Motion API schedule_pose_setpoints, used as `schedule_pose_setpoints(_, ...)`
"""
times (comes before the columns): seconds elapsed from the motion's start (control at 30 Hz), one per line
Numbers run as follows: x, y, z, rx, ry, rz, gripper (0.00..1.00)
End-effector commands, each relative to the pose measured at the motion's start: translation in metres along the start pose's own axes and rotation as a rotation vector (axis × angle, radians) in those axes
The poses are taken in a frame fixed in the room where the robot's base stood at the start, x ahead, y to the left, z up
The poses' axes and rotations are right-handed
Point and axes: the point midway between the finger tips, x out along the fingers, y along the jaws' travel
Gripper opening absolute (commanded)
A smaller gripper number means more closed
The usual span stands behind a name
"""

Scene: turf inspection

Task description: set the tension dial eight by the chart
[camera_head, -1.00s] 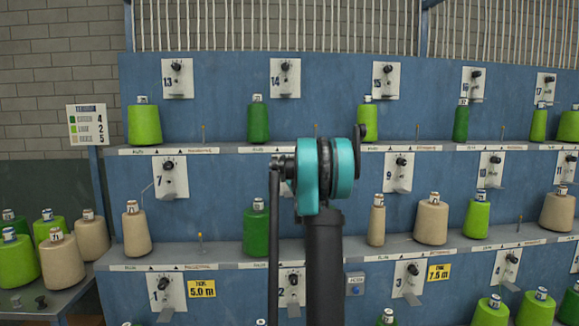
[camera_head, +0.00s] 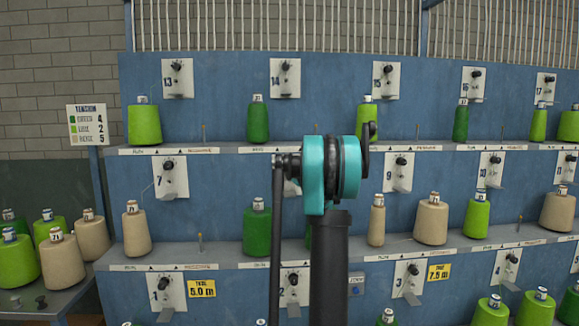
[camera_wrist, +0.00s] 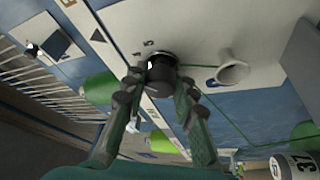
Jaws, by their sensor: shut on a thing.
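My gripper (camera_wrist: 160,84) is shut on a black dial knob (camera_wrist: 161,66) on a white plate (camera_wrist: 195,30) in the wrist view. Numbers are marked beside the knob, partly readable; its pointer is unclear. In the head view my arm covers dial eight, between dial seven (camera_head: 169,166) and dial nine (camera_head: 401,161). A sliver of its plate (camera_head: 291,188) shows. A dark green cone (camera_head: 257,228) stands left of that spot. The tension chart (camera_head: 87,124) at the left lists dark green 4, lime 2 and beige 5.
A white guide (camera_wrist: 232,71) sticks out beside the held knob. Other cones line the shelves, including a beige one (camera_head: 136,229). A side table (camera_head: 62,297) holds several more.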

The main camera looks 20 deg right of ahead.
Motion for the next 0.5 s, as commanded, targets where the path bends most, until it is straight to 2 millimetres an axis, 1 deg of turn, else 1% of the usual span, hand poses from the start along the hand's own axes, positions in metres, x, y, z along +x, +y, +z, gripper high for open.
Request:
schedule_pose_setpoints(0.2, -0.0001, -0.0002, -0.0003, -0.054, 0.000, -0.022, 0.00)
schedule_pose_setpoints(0.5, -0.0001, -0.0006, -0.0004, -0.068, 0.000, -0.029, 0.00)
